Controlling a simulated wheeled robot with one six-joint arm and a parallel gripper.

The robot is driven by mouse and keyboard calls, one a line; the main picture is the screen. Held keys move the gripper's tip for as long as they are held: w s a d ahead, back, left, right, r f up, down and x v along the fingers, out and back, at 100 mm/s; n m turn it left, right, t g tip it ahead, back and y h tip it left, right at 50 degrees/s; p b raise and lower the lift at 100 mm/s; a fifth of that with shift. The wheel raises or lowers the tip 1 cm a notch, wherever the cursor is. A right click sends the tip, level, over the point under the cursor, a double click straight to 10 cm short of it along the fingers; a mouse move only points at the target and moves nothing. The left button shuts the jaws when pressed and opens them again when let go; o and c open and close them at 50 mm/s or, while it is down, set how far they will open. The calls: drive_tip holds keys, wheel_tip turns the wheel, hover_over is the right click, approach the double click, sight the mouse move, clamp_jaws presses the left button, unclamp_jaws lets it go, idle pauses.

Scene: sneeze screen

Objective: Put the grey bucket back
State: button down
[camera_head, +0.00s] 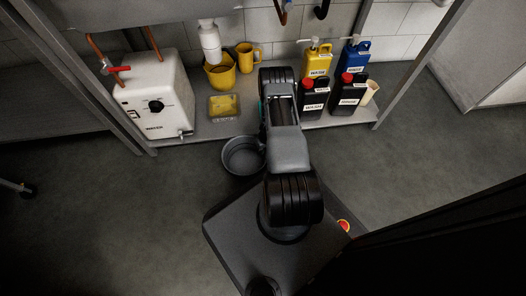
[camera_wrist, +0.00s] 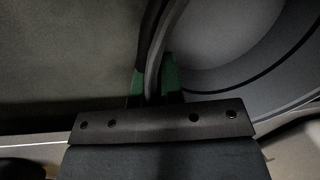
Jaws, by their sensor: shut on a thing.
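The grey bucket (camera_head: 243,156) shows in the head view just left of my arm, in front of the low shelf's edge. It is open at the top and I see into it. In the wrist view the bucket (camera_wrist: 232,50) fills the right side. My gripper (camera_wrist: 155,80), with green pads, is shut on a dark curved strip of the bucket; I cannot tell whether this is its rim or its handle. In the head view my arm hides most of the gripper. I cannot tell whether the bucket touches the floor.
The low shelf (camera_head: 215,133) holds a white water heater (camera_head: 157,96), a yellow bucket (camera_head: 220,74), a yellow jug (camera_head: 248,57), a yellow tray (camera_head: 224,106) and several labelled canisters (camera_head: 313,98). Table legs frame both sides. The floor (camera_head: 120,220) at left is clear.

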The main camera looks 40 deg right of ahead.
drive_tip(key=shift+f, duration=0.3)
drive_tip(key=c, duration=1.3)
unclamp_jaws()
drive_tip(key=shift+o, duration=0.2)
